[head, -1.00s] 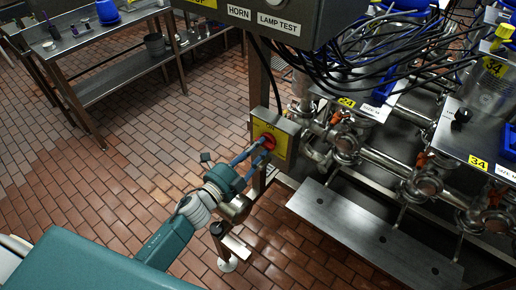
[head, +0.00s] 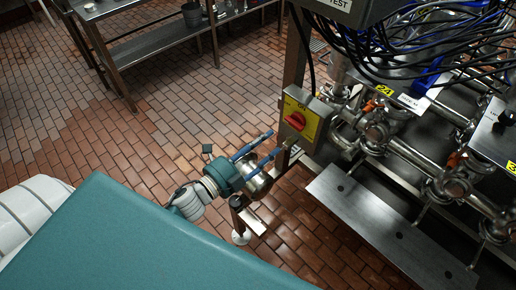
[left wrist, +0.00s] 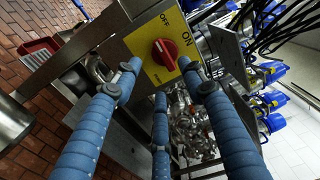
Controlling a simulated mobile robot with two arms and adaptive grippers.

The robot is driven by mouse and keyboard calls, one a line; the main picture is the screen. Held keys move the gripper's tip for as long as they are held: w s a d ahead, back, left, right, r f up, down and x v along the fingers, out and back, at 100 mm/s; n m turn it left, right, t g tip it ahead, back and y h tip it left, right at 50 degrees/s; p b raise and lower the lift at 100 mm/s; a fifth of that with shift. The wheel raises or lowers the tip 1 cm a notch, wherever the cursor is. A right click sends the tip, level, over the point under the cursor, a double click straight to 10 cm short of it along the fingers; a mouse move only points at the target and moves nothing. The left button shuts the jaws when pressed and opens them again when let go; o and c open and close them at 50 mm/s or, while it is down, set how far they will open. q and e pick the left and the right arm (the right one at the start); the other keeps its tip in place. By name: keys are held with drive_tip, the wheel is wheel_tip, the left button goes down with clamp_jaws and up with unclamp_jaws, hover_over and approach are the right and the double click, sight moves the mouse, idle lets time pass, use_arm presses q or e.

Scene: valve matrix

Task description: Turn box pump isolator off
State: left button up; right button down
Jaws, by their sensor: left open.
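The box pump isolator is a grey box (head: 318,106) on a post, with a yellow plate and a red rotary knob (head: 295,121). In the left wrist view the red knob (left wrist: 164,54) faces me, with OFF above it and ON to its right on the yellow plate (left wrist: 149,42). I cannot tell surely which mark the knob points to. My left gripper (head: 272,145) is open and empty, its blue fingers just below and left of the knob, apparently apart from it. In the left wrist view the spread fingers (left wrist: 160,66) point towards the plate. My right gripper is not in view.
Steel pipes and valves (head: 376,135) with hanging black cables (head: 400,45) stand right of the isolator. A flat steel plate (head: 385,225) lies low in front of them. A steel table (head: 150,45) stands at the back left. The brick floor (head: 130,130) between is clear.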

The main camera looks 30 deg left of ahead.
use_arm(q)
drive_tip(key=shift+v, duration=1.5)
drive_tip(key=shift+f, duration=0.1)
